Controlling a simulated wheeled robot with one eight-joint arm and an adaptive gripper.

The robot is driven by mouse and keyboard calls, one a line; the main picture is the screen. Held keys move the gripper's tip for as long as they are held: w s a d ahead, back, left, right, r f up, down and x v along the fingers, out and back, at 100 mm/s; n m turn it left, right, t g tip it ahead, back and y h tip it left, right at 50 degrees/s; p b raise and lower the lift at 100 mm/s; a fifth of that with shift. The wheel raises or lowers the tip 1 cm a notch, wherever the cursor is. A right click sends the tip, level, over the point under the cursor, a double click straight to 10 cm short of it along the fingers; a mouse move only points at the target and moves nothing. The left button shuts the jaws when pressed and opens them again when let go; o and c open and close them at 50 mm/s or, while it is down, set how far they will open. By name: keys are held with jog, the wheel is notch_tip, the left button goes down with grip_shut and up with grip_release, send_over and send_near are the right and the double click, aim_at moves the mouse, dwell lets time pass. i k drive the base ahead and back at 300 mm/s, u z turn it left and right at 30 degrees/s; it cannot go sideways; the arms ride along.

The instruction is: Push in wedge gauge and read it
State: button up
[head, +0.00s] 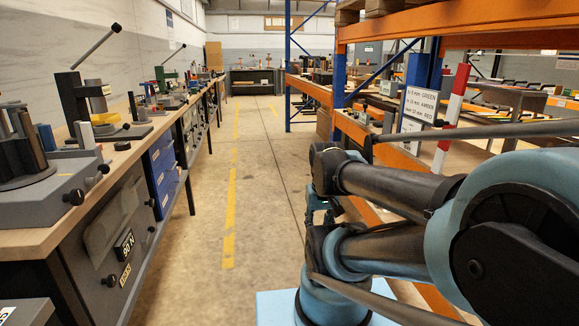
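I cannot make out a wedge gauge for certain in the head view. A white sign (418,107) stands on the right-hand shelving, with lines that seem to tie millimetre ranges to GREEN, AMBER and RED. My arm is folded at the right. Its wrist part points down near the middle of the picture, and I cannot make out any gripper fingers there.
A long wooden bench (35,238) with clamps and lever devices runs along the left, above a grey cabinet (112,235) and blue drawers (162,170). Orange shelving (400,158) and a red-and-white post (451,112) stand right. The aisle floor (265,180) is clear.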

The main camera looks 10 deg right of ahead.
aim_at(389, 88)
jog(key=i, duration=2.2)
jog(key=z, duration=1.9)
jog(key=k, duration=0.5)
jog(key=u, duration=1.65)
